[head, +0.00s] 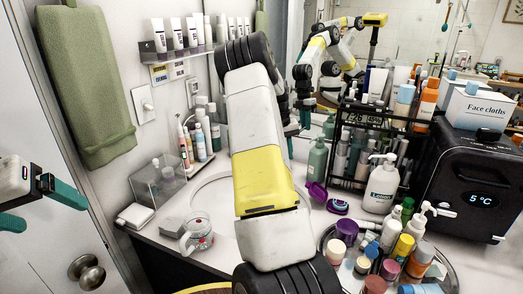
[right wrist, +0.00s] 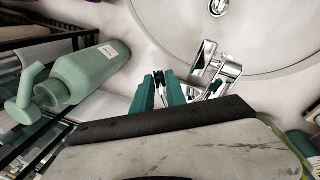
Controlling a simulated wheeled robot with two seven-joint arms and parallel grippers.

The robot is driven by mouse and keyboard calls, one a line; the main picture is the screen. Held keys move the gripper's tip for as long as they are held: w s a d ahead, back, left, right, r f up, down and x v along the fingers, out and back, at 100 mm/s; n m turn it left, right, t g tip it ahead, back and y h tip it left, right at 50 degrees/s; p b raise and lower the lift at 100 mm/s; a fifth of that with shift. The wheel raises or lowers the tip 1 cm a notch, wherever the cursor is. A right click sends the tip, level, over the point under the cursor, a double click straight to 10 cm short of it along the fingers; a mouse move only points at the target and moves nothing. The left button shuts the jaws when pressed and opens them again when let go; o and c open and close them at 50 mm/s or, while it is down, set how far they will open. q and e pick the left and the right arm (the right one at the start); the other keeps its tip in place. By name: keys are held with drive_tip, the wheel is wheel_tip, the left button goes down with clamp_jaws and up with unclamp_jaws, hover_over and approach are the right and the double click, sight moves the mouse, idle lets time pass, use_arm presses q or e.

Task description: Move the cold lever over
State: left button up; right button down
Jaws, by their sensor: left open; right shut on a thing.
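The chrome faucet (right wrist: 229,69) stands at the edge of the white sink in the right wrist view. My right gripper (right wrist: 160,92) is beside it, its teal fingers close together on a chrome lever at the faucet's side. The fingers hide most of that lever, and I see no hot or cold mark. In the head view my right arm covers the faucet and most of the basin (head: 203,187). My left gripper (head: 38,207) is open and empty at the left edge, in front of the door, far from the sink.
A green pump bottle (right wrist: 90,72) stands near my right gripper, beside a black rack (head: 350,148) full of bottles. A clear mug (head: 197,233) and a clear box (head: 158,182) are left of the basin. A tray of bottles and jars and a black cooler (head: 470,180) fill the right.

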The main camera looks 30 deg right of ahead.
drive_tip(key=shift+s+d+r+n+t, duration=0.1)
drive_tip(key=shift+d+n+t, duration=0.15)
drive_tip(key=shift+d+n, duration=0.8)
drive_tip(key=shift+s+d+f+n+t, duration=0.1)
drive_tip(key=shift+d+n+t, duration=0.3)
drive_tip(key=shift+n, duration=1.3)
drive_tip(key=shift+d+r+n+t, duration=0.15)
drive_tip(key=shift+d+n, duration=0.65)
drive_tip(key=shift+n, duration=0.55)
drive_tip(key=c, duration=1.6)
unclamp_jaws()
drive_tip(key=r, duration=0.2)
drive_tip(key=a+r, duration=0.1)
drive_tip(key=r, duration=0.4)
drive_tip(key=shift+s+a+r, duration=0.2)
drive_tip(key=shift+s+r, duration=0.05)
